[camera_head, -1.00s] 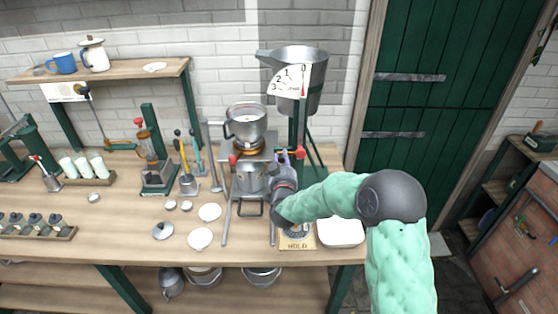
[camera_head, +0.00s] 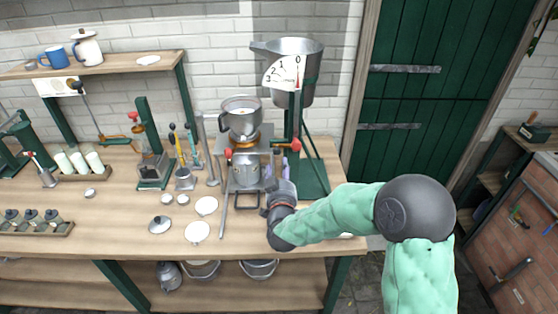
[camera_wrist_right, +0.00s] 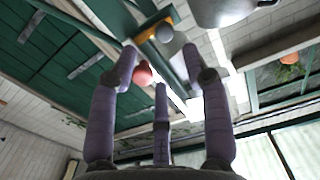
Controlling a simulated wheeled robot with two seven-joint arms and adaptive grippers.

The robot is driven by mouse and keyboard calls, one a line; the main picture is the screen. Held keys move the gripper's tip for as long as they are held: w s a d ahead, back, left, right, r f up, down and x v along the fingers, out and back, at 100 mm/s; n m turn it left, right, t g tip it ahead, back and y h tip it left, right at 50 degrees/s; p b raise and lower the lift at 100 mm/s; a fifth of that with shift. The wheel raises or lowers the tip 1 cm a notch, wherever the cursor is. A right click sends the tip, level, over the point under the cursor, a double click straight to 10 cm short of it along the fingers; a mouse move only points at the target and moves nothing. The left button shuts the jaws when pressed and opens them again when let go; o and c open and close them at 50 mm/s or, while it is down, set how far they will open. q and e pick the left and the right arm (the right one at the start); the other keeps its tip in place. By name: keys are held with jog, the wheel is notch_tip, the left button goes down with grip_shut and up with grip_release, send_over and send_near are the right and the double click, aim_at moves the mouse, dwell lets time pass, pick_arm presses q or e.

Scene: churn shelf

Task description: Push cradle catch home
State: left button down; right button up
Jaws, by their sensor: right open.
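The cradle stands on the bench with a grey pot (camera_head: 245,170) in its lower part and an open pot (camera_head: 240,120) on top. A red knob (camera_head: 296,145) sits on its right side and another red knob (camera_head: 228,153) on its left. I cannot tell for sure which part is the catch. My right gripper (camera_head: 283,166) is in front of the cradle's right side, below the right knob. In the right wrist view its purple fingers (camera_wrist_right: 160,72) are spread and empty. A red ball (camera_wrist_right: 141,74) and a grey ball (camera_wrist_right: 164,32) show beyond them. My left gripper is out of view.
A large grey hopper (camera_head: 297,75) with a numbered dial stands on a green post behind the cradle. Lids and small discs (camera_head: 197,232) lie at its front left. Tools and a green press (camera_head: 150,160) stand further left. My right forearm covers the bench's right front.

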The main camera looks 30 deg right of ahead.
jog(key=shift+v, duration=1.35)
